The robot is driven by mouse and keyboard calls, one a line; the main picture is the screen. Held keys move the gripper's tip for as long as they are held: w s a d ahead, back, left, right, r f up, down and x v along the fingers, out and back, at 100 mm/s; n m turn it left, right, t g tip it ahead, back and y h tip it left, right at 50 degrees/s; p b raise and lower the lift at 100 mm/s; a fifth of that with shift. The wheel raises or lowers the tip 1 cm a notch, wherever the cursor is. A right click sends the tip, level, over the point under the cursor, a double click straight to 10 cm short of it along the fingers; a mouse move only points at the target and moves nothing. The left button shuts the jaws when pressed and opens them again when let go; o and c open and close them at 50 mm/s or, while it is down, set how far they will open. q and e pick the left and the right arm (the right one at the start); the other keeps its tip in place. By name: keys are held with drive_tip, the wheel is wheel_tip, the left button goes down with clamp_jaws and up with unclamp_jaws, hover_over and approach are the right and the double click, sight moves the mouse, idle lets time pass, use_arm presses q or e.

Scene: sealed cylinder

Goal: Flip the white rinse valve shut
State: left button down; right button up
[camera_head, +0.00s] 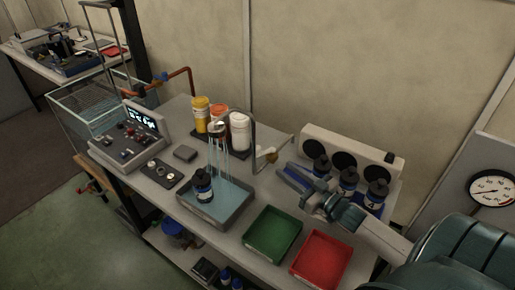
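The white rinse valve (268,153) sits on the bench at the foot of the grey curved rinse pipe (254,130), with a pale lever sticking up to the right. Water streams from the rinse head (217,127) into a grey tray (236,213), where a dark bottle (203,187) stands. My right gripper (284,172) is just right of and nearer than the valve, its two fingers apart, with nothing seen between them. I cannot tell whether it touches the valve. My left gripper is out of view.
A green tray (271,234) and a red tray (321,259) lie along the front edge. Dark bottles (348,180) stand by a white rack (352,150) behind my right gripper. Yellow, orange and white jars (239,131) stand behind the rinse tray. A control panel (130,138) is at left.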

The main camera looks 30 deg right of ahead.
sight(260, 151)
drive_tip(key=w+p, duration=0.1)
drive_tip(key=w, duration=0.4)
drive_tip(key=w+a+p, duration=0.1)
drive_tip(key=w, duration=0.4)
drive_tip(key=w+a+p, duration=0.1)
drive_tip(key=w, duration=0.3)
drive_tip(key=shift+w+a+p, duration=0.15)
drive_tip(key=shift+w+p, duration=0.2)
drive_tip(key=shift+w, duration=0.05)
clamp_jaws()
